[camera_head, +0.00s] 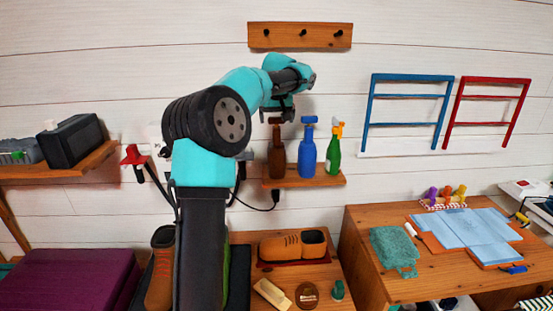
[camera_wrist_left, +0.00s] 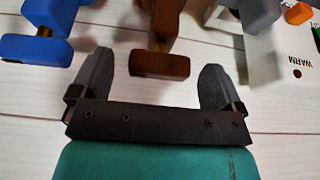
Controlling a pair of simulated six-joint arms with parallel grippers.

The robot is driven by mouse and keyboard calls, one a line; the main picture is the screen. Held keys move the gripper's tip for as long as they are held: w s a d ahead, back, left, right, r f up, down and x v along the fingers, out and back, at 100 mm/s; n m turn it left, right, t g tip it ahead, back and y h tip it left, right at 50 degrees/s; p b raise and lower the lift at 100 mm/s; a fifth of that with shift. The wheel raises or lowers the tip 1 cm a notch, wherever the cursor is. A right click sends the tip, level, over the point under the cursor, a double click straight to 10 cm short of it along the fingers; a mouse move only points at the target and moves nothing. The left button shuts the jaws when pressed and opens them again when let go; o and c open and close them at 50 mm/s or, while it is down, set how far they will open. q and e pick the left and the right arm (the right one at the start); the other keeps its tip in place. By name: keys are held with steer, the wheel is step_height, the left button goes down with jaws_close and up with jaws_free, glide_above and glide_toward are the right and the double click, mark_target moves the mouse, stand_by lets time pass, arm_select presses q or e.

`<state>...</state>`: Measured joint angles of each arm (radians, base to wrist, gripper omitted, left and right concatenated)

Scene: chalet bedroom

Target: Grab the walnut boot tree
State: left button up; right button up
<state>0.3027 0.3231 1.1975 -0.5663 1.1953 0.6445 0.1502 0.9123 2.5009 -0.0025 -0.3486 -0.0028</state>
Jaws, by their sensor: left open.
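The blue boot tree (camera_wrist_left: 35,48) lies outside the left finger. My right gripper is not in view.
The wooden shelf (camera_head: 300,183) holds the bottles-like row closely spaced. A white panel marked WARM (camera_wrist_left: 290,70) is close to the right finger. A peg rail (camera_head: 300,35) hangs above.

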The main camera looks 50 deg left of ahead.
arm_select(q)
steer(key=shift+x, duration=1.05)
steer(key=c, duration=1.5)
